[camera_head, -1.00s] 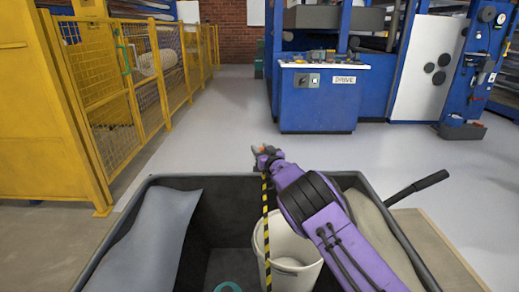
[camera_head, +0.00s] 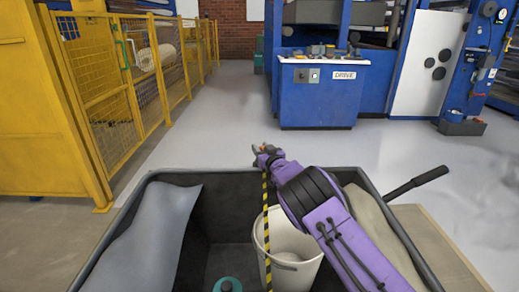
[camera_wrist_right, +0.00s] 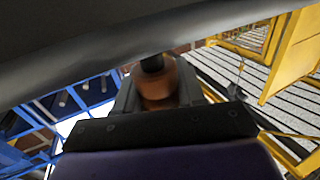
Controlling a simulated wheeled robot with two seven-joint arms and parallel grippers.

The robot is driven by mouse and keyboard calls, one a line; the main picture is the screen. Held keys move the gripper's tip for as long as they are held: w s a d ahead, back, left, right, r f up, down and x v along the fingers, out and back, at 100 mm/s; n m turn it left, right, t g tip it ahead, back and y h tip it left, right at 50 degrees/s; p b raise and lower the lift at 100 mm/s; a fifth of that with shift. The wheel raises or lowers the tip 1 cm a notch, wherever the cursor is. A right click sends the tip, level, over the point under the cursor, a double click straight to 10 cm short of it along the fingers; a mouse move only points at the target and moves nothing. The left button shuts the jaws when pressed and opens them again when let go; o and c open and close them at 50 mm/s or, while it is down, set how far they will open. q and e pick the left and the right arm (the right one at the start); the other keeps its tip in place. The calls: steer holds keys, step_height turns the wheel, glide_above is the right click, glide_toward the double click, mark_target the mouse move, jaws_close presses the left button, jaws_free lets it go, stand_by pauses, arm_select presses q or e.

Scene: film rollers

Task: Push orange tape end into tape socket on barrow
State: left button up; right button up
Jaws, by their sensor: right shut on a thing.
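My right gripper (camera_head: 264,152) is at the far rim of the dark grey barrow (camera_head: 230,177) in the head view. It is shut on the orange tape end (camera_wrist_right: 156,86), which shows between the fingers in the wrist view. Yellow-and-black striped tape (camera_head: 266,220) hangs from the gripper down into the barrow. In the wrist view a dark grey edge crosses the top, close to the fingers. I cannot make out the tape socket in either view. My left gripper is not in view.
A white bucket (camera_head: 300,255), a teal round thing (camera_head: 227,285) and a grey sheet (camera_head: 150,235) are in the barrow. A black handle (camera_head: 417,185) sticks out on the right. Beyond are a blue machine (camera_head: 317,100), a yellow fence (camera_head: 105,85) and clear floor.

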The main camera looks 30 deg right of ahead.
stand_by(0.6)
steer(key=shift+f, duration=0.65)
steer(key=o, duration=1.3)
steer(key=shift+c, duration=0.2)
steer(key=shift+s+a+r, duration=0.1)
steer(key=shift+s, duration=0.25)
steer(key=s+p, duration=0.2)
steer(key=s, duration=0.8)
steer(key=shift+a, duration=0.25)
